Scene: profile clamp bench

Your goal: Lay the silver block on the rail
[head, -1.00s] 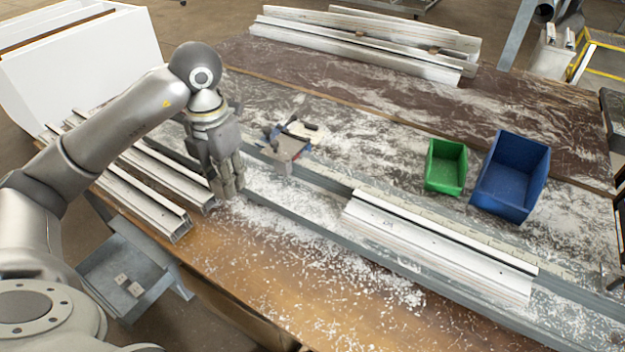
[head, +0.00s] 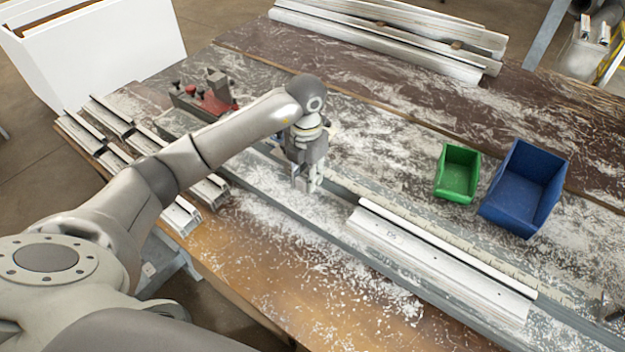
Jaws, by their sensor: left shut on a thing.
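The rail runs along the bench from upper left to lower right. My right gripper is not in view.
A long white profile (head: 440,264) lies along the rail on the right. A green bin (head: 458,173) and a blue bin (head: 522,190) stand behind it. A red and grey clamp (head: 205,97) is at upper left. More profiles lie at left and back.

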